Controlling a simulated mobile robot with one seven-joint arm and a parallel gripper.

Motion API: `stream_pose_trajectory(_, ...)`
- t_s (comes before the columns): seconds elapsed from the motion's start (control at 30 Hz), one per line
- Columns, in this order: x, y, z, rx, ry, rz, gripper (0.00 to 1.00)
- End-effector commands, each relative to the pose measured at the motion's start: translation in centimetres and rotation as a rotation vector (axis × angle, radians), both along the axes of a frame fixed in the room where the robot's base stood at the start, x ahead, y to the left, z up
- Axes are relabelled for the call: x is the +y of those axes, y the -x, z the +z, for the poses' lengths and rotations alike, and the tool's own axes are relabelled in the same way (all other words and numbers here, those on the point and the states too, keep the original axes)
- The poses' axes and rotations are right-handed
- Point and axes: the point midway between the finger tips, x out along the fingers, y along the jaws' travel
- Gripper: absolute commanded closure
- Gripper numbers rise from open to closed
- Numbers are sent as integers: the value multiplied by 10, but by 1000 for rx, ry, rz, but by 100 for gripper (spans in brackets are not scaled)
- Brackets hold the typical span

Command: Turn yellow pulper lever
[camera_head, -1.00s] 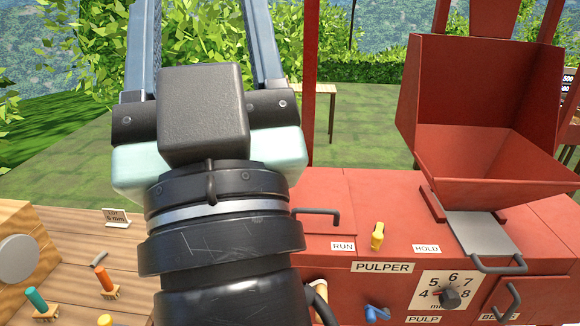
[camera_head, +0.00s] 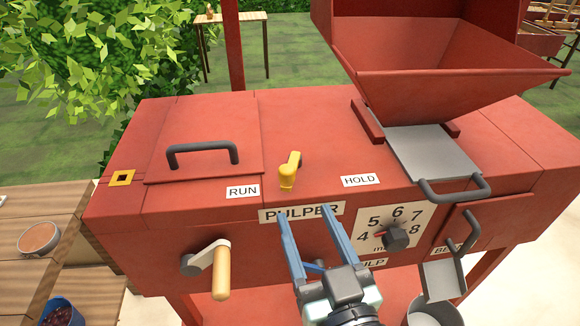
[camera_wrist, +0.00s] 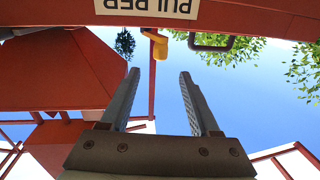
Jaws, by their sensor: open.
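The yellow lever (camera_head: 287,175) stands on top of the red pulper (camera_head: 130,215), between the RUN label (camera_head: 242,191) and the HOLD label (camera_head: 360,181). Its upper end leans slightly right and back. My gripper (camera_head: 305,208) is open and empty in front of the PULPER label (camera_head: 270,214), below and in front of the lever, apart from it. In the wrist view, which looks upside down, the lever (camera_wrist: 159,47) shows beyond the open fingers (camera_wrist: 160,74), roughly centred between them.
A black handle (camera_head: 203,152) on a lid stands to the lever's left. The red hopper (camera_head: 440,90) and a grey slide plate (camera_head: 430,150) are to its right. A crank (camera_head: 221,272) and a dial (camera_head: 396,236) stick out of the front. The top around the lever is clear.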

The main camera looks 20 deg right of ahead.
Motion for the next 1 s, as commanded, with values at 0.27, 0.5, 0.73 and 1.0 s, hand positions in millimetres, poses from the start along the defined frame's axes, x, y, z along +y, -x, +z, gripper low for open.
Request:
stream_pose_trajectory(0.27,-7,-52,3,-3,0,2,37)
stream_pose_trajectory(0.5,-12,-91,2,-1,1,2,37)
stream_pose_trajectory(0.73,-15,-109,1,-1,1,1,37)
stream_pose_trajectory(1.0,-15,-110,1,0,1,1,37)
